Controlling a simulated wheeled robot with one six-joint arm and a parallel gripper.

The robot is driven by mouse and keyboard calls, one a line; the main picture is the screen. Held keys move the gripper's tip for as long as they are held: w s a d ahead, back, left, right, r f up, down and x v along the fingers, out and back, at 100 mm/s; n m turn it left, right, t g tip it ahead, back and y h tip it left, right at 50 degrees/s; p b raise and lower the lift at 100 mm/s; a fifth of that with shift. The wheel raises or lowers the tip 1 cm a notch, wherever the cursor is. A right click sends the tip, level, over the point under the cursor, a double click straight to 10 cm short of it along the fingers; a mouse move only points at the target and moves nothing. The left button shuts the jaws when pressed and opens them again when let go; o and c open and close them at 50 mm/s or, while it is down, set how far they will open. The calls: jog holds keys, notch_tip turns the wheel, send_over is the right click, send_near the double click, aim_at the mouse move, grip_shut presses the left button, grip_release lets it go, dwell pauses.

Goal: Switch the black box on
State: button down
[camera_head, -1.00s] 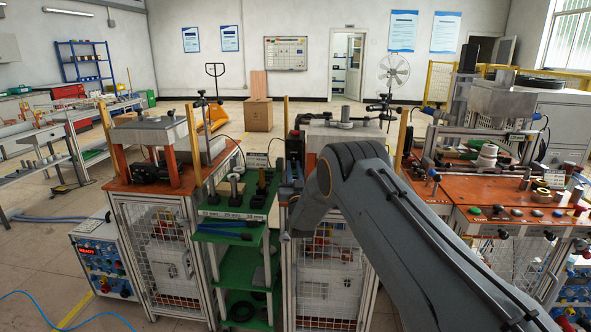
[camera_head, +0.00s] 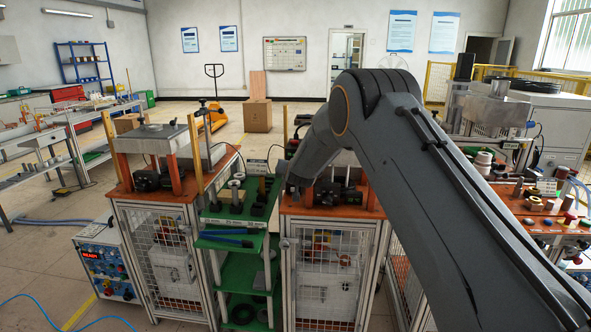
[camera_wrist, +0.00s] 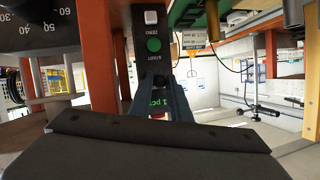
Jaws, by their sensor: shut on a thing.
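In the wrist view, the black box (camera_wrist: 141,66) is a narrow black panel between orange posts. It has a white button (camera_wrist: 151,17) marked ZERO, a green button (camera_wrist: 153,45) marked START, and a green lit display (camera_wrist: 160,104) reading "1 pcs". My gripper (camera_wrist: 161,84) reaches the panel below the START label. Its fingers are close together, shut on a small dark part of the black box, mostly hidden between the tips. In the head view, my arm covers much of the middle station, and the gripper cannot be made out clearly.
The middle station has an orange top (camera_head: 330,206) over a wire cage. Green shelves (camera_head: 236,262) stand left of it, holding dark tools, and another station with an orange top (camera_head: 135,192) stands beyond. A blue control unit (camera_head: 103,262) is on the floor. Right benches are crowded.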

jog(key=shift+w+r+g+p, duration=0.1)
jog(key=shift+r+g+p, duration=0.3)
jog(key=shift+g+p, duration=0.15)
dwell(0.4)
jog(key=c, duration=1.9)
grip_release()
jog(key=shift+w, duration=0.1)
jog(key=shift+c, duration=0.2)
jog(key=b+v, duration=0.1)
jog(key=v, duration=0.6)
jog(key=shift+s+r+b, duration=0.25)
jog(key=shift+s+b, duration=0.05)
jog(key=shift+b, duration=0.1)
jog(key=shift+d, duration=0.15)
